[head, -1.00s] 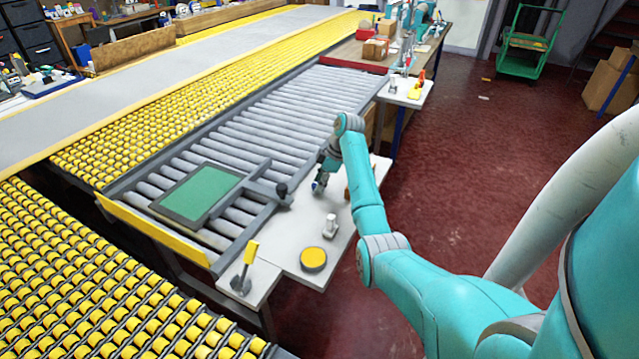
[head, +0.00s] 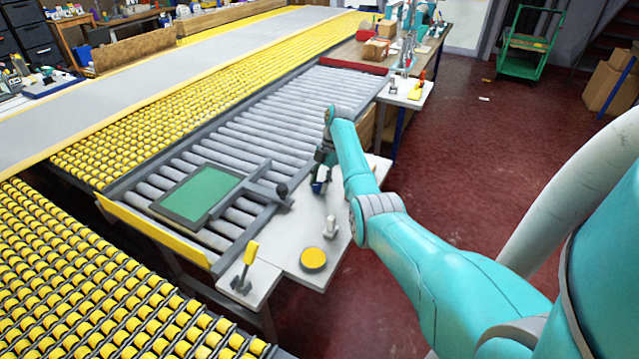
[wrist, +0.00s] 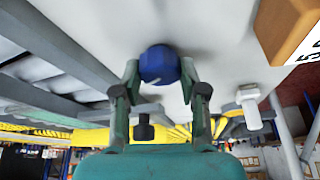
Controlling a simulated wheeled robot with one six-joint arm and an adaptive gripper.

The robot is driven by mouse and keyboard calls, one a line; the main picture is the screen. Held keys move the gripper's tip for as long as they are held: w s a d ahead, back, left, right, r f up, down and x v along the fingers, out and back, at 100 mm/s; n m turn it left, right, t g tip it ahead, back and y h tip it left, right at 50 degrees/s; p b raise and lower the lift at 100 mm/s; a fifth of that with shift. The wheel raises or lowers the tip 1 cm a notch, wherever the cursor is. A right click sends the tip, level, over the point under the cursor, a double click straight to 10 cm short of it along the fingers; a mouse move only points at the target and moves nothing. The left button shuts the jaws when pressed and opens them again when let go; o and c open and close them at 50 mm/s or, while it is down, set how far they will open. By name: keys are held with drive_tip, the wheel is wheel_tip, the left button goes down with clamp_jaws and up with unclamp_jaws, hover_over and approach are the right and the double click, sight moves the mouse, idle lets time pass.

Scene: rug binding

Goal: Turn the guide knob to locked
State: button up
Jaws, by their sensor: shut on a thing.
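A blue faceted knob (wrist: 159,65) stands on the pale side table. In the wrist view it sits between the two fingertips of my gripper (wrist: 160,72), which are shut on its sides. A small pale mark shows on its near edge; I cannot read a locked or unlocked position from it. In the head view, my gripper (head: 320,177) is low over the side table, with a bit of the blue knob (head: 318,188) showing under it.
A black-knobbed lever (head: 282,190) is left of my gripper, by a green pad (head: 200,193) on the rollers. A white fitting (head: 331,228), a yellow disc (head: 313,259) and a yellow-handled lever (head: 248,262) are nearer. An orange box (wrist: 290,28) is close to my gripper.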

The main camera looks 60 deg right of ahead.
idle(0.4)
drive_tip(key=o, duration=1.1)
drive_tip(key=shift+o, duration=0.2)
